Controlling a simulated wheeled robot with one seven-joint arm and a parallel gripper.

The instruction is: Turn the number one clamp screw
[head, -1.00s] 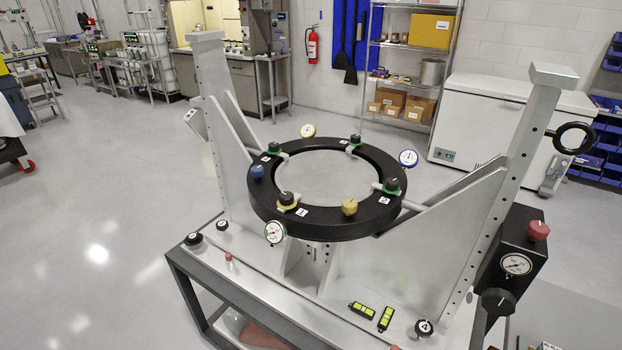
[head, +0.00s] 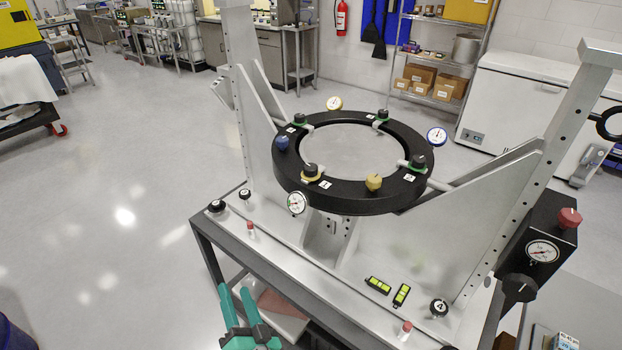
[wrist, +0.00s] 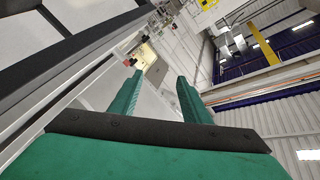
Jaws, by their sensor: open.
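The black ring (head: 354,200) of the mirror fixture carries several clamps around its rim. The black clamp screw (head: 310,170) at the front left sits on a yellow base, beside a white tag (head: 326,184) that seems to read 1. Another black screw (head: 418,161) with a green base is at the right, with two more green-based ones at the back. My teal gripper (head: 233,289) is at the bottom of the head view, below and in front of the ring, near the bench's front edge. Its fingers are apart and empty in the wrist view (wrist: 159,78), where no clamp screw shows.
A blue knob (head: 282,143) and yellow knob (head: 374,182) also sit on the ring. Dial gauges, including one (head: 297,203) near the front-left screw, stick out from it. Tall side posts flank it.

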